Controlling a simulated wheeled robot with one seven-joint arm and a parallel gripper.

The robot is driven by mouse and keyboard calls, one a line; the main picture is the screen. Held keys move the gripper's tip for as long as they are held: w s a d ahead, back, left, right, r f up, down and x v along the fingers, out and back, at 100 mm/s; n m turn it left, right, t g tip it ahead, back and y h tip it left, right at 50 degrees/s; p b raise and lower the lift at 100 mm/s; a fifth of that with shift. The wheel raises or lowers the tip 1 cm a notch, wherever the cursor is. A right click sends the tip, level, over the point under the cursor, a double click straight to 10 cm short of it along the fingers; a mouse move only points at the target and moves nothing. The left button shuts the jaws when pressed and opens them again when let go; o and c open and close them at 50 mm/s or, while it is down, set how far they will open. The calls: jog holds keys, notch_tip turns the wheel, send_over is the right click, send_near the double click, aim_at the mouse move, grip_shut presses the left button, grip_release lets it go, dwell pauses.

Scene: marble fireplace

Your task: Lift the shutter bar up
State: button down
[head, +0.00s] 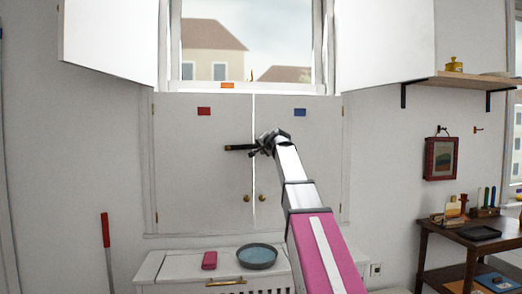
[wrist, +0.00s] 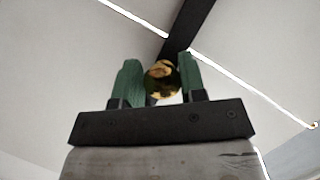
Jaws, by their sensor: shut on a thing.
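The shutter bar (head: 238,148) is a dark bar lying across the closed lower shutter panels, and its left part shows in the head view. In the wrist view the dark bar (wrist: 188,30) crosses the bright gap between the panels. My gripper (head: 262,146) is at the bar, in front of the gap. In the wrist view its green fingers (wrist: 160,80) are on either side of a rounded dark and yellowish end piece, shut on it. My gripper hides the right part of the bar in the head view.
The lower shutters (head: 200,165) have two brass knobs (head: 247,198). Upper shutters (head: 385,40) stand open beside the window. A wooden table (head: 470,236) stands at the right.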

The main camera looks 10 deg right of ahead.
jog(key=shift+r, duration=0.45)
jog(key=r+n, duration=0.1)
jog(key=a+r+n+h, duration=0.1)
jog(key=r, duration=0.1)
jog(key=r+n+h, duration=0.1)
jog(key=r, duration=0.1)
jog(key=shift+w+a+r+g, duration=0.1)
jog(key=shift+a+g, duration=0.2)
jog(key=a+r+n, duration=0.1)
jog(key=a+r+n+h, duration=0.1)
jog(key=r, duration=0.1)
jog(key=a+r+n, duration=0.1)
jog(key=shift+a+r+h, duration=0.25)
jog(key=shift+r+h, duration=0.05)
jog(key=shift+h, duration=0.1)
jog(key=a+r+n, duration=0.1)
jog(key=a+r+n+h, duration=0.1)
jog(key=a, duration=0.1)
jog(key=a+r+n+h, duration=0.1)
jog(key=a, duration=0.1)
jog(key=shift+a, duration=0.1)
jog(key=a+n, duration=0.1)
jog(key=a+n+h, duration=0.1)
jog(key=a, duration=0.1)
jog(key=a+n+h, duration=0.1)
jog(key=a, duration=0.1)
jog(key=shift+r, duration=0.4)
jog(key=shift+a+f+n+h, duration=0.15)
jog(key=shift+a+n+h, duration=0.55)
jog(key=shift+a, duration=0.6)
